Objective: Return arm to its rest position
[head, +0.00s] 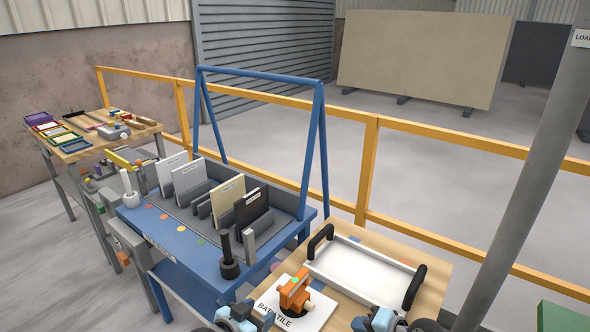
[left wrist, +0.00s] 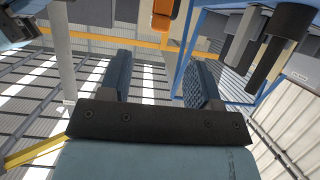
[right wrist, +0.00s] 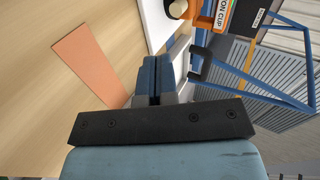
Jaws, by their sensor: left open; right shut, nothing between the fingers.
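My left gripper (head: 236,319) is at the bottom edge of the head view, just left of the white board marked "BATH TILE". In the left wrist view its two blue fingers (left wrist: 157,80) stand wide apart with nothing between them. My right gripper (head: 376,320) is at the bottom edge, in front of the white tray. In the right wrist view its fingers (right wrist: 158,76) are pressed together and empty. An orange clip device (head: 294,292) stands on the white board (head: 317,311), between the two grippers. It also shows in the right wrist view (right wrist: 222,14), apart from the fingers.
A white tray (head: 362,264) with black handles sits on the wooden table. A blue bench (head: 172,240) holds upright slabs and a dark post (head: 229,262). A blue frame (head: 311,150) rises behind it. A grey pole (head: 525,170) stands right. A terracotta piece (right wrist: 95,62) lies on the wood.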

